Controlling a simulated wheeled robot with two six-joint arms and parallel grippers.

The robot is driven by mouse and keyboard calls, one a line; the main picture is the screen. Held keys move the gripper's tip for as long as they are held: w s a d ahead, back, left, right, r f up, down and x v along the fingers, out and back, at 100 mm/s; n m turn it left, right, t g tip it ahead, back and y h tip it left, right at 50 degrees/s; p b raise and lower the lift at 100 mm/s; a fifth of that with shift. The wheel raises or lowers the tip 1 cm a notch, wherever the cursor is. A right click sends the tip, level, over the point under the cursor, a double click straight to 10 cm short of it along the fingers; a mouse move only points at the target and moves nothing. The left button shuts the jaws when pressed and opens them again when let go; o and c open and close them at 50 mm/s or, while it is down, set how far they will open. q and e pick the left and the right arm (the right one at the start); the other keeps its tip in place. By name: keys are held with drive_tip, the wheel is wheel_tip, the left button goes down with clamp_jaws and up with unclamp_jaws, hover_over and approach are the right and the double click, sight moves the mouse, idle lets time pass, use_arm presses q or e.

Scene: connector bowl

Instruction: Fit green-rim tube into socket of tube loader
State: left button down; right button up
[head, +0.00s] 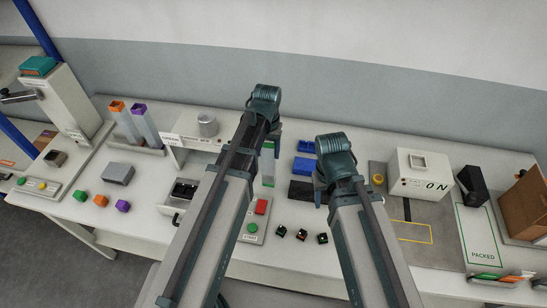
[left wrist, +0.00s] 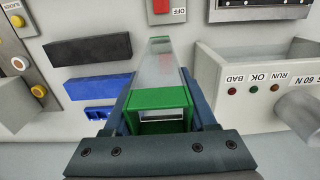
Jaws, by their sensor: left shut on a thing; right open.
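The green-rim tube (left wrist: 158,70) is a clear, square-section tube with a green collar at its near end. My left gripper (left wrist: 160,108) is shut on it at the collar, and the tube points away from the wrist camera. In the head view the tube (head: 268,165) shows partly beside my left arm, roughly upright. I cannot tell whether its far end touches anything. A white unit with indicator lights (left wrist: 235,72) stands beside the tube. No socket shows clearly, and I cannot tell which unit is the tube loader. My right gripper (head: 320,191) is open, mostly hidden by its wrist.
Orange-rim and purple-rim tubes (head: 145,128) stand in a rack at the left. Blue and black blocks (head: 303,166) lie between my arms. A red and green button panel (head: 256,221) is near the front. Small dark connectors (head: 301,235) lie near the front edge.

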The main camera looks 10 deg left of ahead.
sight(269, 163)
use_arm(q)
drive_tip(key=shift+s+a+f, duration=0.1)
drive_tip(key=shift+s, duration=0.05)
drive_tip(key=shift+f+b, duration=0.3)
drive_tip(key=shift+b, duration=0.1)
wheel_tip(269, 163, down, 3)
drive_tip(key=b, duration=0.2)
drive_tip(key=shift+r+b, duration=0.15)
drive_tip(key=shift+b, duration=0.2)
drive_tip(key=shift+f, duration=0.2)
drive_tip(key=shift+c, duration=1)
unclamp_jaws()
drive_tip(key=shift+r, duration=0.2)
